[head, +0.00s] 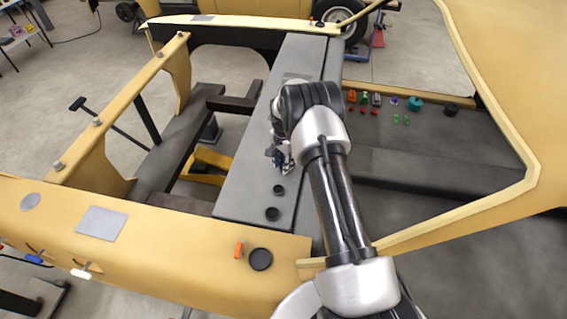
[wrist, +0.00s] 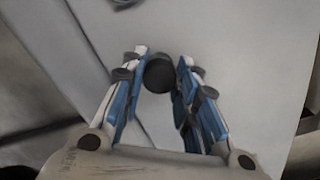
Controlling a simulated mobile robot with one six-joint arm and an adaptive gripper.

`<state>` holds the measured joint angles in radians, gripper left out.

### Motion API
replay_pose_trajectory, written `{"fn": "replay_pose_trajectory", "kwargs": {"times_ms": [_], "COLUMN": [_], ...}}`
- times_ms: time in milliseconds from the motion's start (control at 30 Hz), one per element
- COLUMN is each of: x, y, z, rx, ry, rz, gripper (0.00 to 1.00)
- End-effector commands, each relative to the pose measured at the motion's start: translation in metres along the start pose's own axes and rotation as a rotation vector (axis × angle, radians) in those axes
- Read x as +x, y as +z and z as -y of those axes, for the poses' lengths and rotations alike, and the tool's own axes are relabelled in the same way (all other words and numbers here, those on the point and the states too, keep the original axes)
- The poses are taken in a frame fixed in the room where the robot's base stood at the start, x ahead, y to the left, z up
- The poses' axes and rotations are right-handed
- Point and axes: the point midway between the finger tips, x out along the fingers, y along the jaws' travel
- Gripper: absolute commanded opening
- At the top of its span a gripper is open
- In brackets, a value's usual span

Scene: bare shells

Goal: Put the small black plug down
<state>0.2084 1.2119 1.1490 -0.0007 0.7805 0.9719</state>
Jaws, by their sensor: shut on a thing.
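My gripper (head: 280,158) is over the long grey panel in the middle of the shell, just beyond two dark round plugs. In the wrist view its blue-padded fingers (wrist: 158,80) are closed around a small black plug (wrist: 159,73), which sits between the fingertips. In the head view the held plug is hidden or too small to make out. The grey panel (wrist: 240,60) lies under the fingertips; I cannot tell whether the plug touches it.
Two black plugs (head: 278,189) (head: 272,213) lie on the grey panel (head: 240,190). A larger black disc (head: 261,259) and an orange piece (head: 239,249) lie on the yellow sill. Several small coloured parts (head: 376,99) stand on the right floor panel. Open gaps lie left of the panel.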

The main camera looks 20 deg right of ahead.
Motion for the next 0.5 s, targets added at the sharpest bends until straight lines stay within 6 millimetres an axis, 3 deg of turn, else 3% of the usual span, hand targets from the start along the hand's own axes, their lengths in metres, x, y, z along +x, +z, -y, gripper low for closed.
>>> {"fn": "replay_pose_trajectory", "kwargs": {"times_ms": [167, 200, 500], "x": [0.0058, 0.0050, 0.0042], "y": [0.0001, 0.0002, 0.0002], "z": [-0.0001, -0.0003, -0.0002], "rx": [0.000, 0.000, 0.000], "ry": [0.000, 0.001, 0.001], "rz": [0.000, 0.001, 0.000], "gripper": [0.09, 0.30, 0.48]}}
